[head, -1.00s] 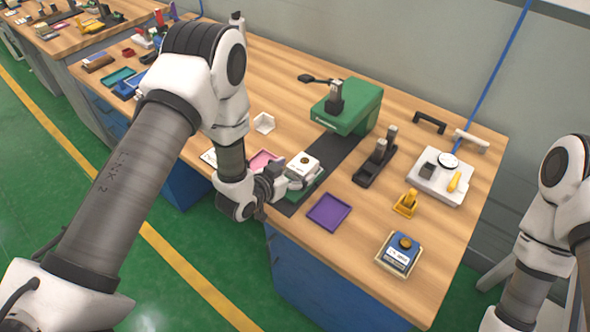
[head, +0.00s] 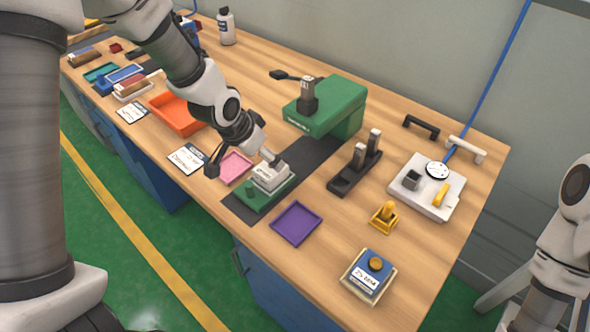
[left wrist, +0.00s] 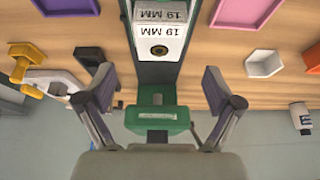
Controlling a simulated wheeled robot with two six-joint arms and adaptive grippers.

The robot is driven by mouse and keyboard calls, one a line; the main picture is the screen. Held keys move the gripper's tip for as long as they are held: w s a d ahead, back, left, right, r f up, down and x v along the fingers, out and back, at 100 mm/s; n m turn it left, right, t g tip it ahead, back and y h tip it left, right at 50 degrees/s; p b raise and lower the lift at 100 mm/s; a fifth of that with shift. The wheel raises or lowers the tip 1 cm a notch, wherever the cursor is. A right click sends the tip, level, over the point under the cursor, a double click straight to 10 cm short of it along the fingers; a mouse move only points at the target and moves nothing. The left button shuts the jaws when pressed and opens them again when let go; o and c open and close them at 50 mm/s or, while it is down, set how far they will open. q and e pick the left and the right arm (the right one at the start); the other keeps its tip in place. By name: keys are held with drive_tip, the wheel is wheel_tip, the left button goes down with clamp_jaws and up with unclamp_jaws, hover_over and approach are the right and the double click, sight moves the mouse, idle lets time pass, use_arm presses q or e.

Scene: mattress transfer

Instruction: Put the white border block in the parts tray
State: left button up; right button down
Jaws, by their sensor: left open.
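A white block (head: 270,174) with a printed label sits on the green fixture (head: 254,197) on the dark strip; the left wrist view shows its "19 MM" labels and a dark round hole in it (left wrist: 175,31). I cannot tell whether it is the border block. My left gripper (head: 243,163) is open and empty, just behind and above the block; in the left wrist view its two fingers (left wrist: 160,88) are spread wide, with the block ahead of the gap. Which tray is the parts tray is unclear: a pink tray (head: 236,167) and a purple tray (head: 296,223) flank the fixture.
The green press (head: 335,108) stands behind the fixture. An orange tray (head: 180,116) lies left. A black stand (head: 355,167), yellow piece (head: 384,217) and blue-topped box (head: 368,275) stand right. A white hexagonal tray (left wrist: 264,63) shows in the left wrist view.

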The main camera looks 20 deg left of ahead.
sight(270, 168)
use_arm(q)
drive_tip(key=shift+s+r, duration=0.2)
drive_tip(key=shift+r, duration=0.15)
drive_tip(key=f+p, duration=0.1)
drive_tip(key=p, duration=0.2)
drive_tip(key=shift+w+f+g+p, duration=0.2)
drive_tip(key=shift+f+g+p, duration=0.1)
drive_tip(key=shift+f, duration=0.1)
drive_tip(key=p+x, duration=0.1)
drive_tip(key=x, duration=0.4)
drive_tip(key=shift+f, duration=0.15)
drive_tip(key=shift+w+f, duration=0.15)
drive_tip(key=shift+f, duration=0.25)
drive_tip(key=shift+r, duration=0.15)
drive_tip(key=c, duration=1.4)
